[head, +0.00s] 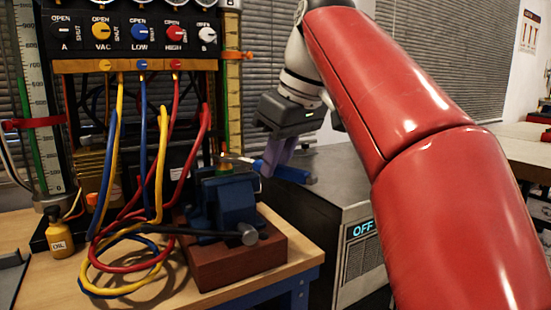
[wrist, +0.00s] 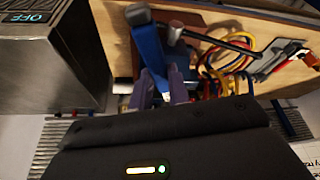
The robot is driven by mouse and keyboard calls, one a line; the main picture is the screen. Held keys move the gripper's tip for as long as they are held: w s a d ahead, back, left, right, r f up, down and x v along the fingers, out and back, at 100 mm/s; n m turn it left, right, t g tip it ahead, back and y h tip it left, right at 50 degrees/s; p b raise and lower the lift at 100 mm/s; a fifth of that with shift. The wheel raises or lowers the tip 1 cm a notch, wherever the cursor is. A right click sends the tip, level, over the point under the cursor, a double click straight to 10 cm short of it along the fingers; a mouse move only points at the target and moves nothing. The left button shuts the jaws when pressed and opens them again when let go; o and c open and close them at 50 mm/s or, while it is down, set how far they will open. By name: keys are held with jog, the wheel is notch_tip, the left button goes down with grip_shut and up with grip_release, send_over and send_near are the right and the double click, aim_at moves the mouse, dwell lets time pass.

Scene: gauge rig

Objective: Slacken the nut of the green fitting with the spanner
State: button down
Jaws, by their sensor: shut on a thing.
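The spanner (head: 297,175) has a blue handle and a grey metal head. My gripper (head: 273,157) has purple fingers, shut on the spanner's handle, and holds it roughly level at the right of the vise. In the wrist view the spanner's blue handle (wrist: 147,48) runs up from between my fingers (wrist: 163,85); the fitting cannot be made out there.
The vise sits on a red-brown block (head: 235,262) on the wooden bench (head: 170,290), its bar handle in front. Yellow, blue and red hoses (head: 130,250) loop at its left, by an oil bottle (head: 58,232). A gauge panel (head: 135,35) stands behind. A grey cabinet marked OFF (head: 345,200) is at right.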

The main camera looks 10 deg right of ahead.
jog(key=shift+w+d+n+g+y, duration=0.3)
jog(key=shift+w+d+n+g, duration=0.1)
jog(key=shift+w+d+n, duration=0.65)
dwell(0.9)
jog(key=shift+w+d+n, duration=0.5)
jog(key=shift+n, duration=0.45)
dwell(0.4)
jog(key=shift+s+a+m+b, duration=0.35)
jog(key=shift+s+a+m, duration=0.3)
jog(key=shift+s+m, duration=0.2)
dwell(0.7)
jog(key=shift+s+d, duration=1.7)
jog(key=shift+d, duration=0.15)
